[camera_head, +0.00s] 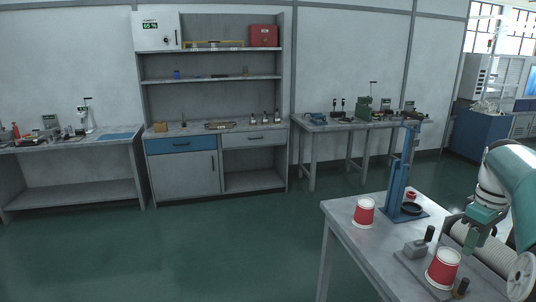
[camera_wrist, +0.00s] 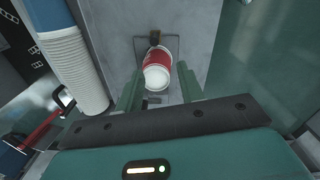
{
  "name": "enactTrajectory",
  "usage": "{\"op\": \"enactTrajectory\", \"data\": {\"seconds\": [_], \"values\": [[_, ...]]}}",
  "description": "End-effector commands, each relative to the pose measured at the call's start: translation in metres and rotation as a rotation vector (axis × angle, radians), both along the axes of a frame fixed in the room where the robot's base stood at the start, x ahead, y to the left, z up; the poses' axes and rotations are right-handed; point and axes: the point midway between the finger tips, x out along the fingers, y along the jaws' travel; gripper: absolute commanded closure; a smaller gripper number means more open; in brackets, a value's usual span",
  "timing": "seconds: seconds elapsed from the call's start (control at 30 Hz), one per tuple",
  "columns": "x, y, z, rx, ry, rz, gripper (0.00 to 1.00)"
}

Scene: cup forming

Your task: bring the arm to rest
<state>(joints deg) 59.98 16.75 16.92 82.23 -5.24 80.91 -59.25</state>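My gripper (camera_head: 474,238) hangs above the near-right table in the head view, close to a red and white cup (camera_head: 443,269). In the wrist view my gripper (camera_wrist: 158,80) has its two green fingers wide apart with nothing clasped between them. The same cup (camera_wrist: 154,58) shows beyond the fingertips; the exact gap to it is hard to judge. A second red and white cup (camera_head: 364,212) stands on the table further left, apart from my gripper.
The table (camera_head: 344,235) also bears a blue upright press (camera_head: 397,175), a small grey block (camera_head: 415,249) and a ribbed white roll (camera_head: 485,248) close beside my gripper. The roll (camera_wrist: 75,65) is at left in the wrist view. Open green floor (camera_head: 210,245) lies left of the table.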

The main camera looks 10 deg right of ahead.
Motion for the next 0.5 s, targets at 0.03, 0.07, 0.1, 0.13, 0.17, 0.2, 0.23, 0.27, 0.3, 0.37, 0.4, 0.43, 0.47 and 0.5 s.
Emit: {"op": "enactTrajectory", "data": {"seconds": [0.03,0.07,0.1,0.13,0.17,0.2,0.23,0.27,0.3,0.37,0.4,0.43,0.47,0.5], "values": [[0.007,0.019,0.006,-0.016,-0.006,0.005,0.62],[0.01,0.031,0.008,-0.025,-0.009,0.002,0.62],[0.015,0.05,0.012,-0.041,-0.017,-0.003,0.62],[0.017,0.065,0.014,-0.053,-0.024,-0.008,0.62],[0.019,0.082,0.017,-0.065,-0.033,-0.014,0.62],[0.021,0.104,0.02,-0.081,-0.047,-0.024,0.62],[0.022,0.12,0.022,-0.093,-0.06,-0.032,0.62],[0.021,0.136,0.023,-0.102,-0.072,-0.041,0.62],[0.02,0.157,0.025,-0.114,-0.091,-0.051,0.62],[0.015,0.187,0.026,-0.127,-0.122,-0.07,0.62],[0.012,0.206,0.026,-0.131,-0.146,-0.082,0.62],[0.008,0.22,0.026,-0.134,-0.162,-0.092,0.62],[0.004,0.234,0.025,-0.134,-0.181,-0.1,0.62],[-0.003,0.251,0.024,-0.134,-0.207,-0.112,0.62]]}}
